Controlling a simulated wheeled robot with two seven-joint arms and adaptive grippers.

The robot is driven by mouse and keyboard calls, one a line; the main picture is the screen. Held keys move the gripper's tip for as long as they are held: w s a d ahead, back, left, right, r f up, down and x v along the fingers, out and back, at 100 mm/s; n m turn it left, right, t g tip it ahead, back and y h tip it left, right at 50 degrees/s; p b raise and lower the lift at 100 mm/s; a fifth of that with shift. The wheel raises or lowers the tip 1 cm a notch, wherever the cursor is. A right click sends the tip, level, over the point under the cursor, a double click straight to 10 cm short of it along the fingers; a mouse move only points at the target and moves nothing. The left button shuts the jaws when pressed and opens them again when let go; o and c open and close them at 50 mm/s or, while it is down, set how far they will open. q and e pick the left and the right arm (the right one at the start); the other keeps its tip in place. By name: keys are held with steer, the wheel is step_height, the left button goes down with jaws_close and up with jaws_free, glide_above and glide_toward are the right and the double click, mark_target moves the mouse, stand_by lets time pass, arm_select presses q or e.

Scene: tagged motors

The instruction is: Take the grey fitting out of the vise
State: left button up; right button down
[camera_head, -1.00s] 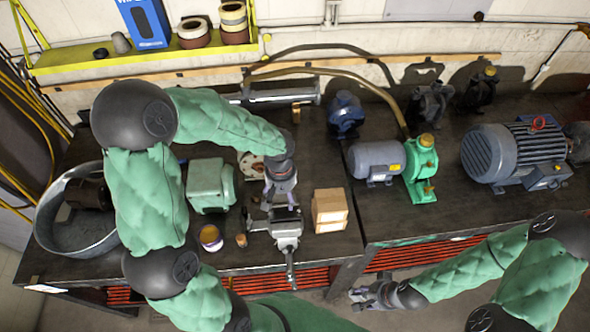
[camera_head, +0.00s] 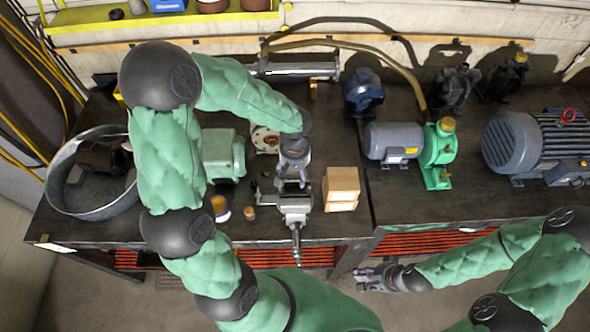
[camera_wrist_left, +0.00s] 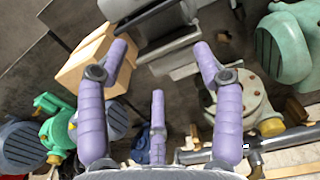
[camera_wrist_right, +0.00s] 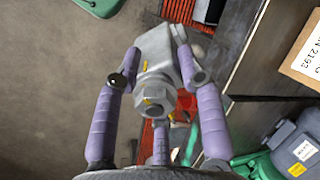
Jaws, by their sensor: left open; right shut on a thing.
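The grey vise (camera_head: 296,205) stands at the bench's front edge, its handle hanging over the front; it also shows at the top of the left wrist view (camera_wrist_left: 170,52). My left gripper (camera_head: 290,177) is just behind and above the vise. Its purple fingers (camera_wrist_left: 160,60) are spread, with nothing between them. The grey fitting (camera_wrist_right: 156,75), a blocky metal piece with a hex end, is between the fingers of my right gripper (camera_wrist_right: 155,65), which is shut on it. In the head view my right gripper (camera_head: 368,277) is in front of the bench, clear of the vise.
A grey motor with a green pump (camera_head: 438,160) is on the right. Floor shows below my right gripper.

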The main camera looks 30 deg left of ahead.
mark_target(295, 183)
arm_select(q)
step_height(295, 183, down, 7)
steer(key=b, duration=0.5)
steer(key=shift+r+b, duration=0.2)
steer(key=shift+b, duration=0.1)
arm_select(e)
step_height(295, 183, down, 6)
steer(key=shift+w+f, duration=0.1)
arm_select(q)
steer(key=shift+s, duration=0.1)
arm_select(e)
steer(key=shift+d, duration=0.1)
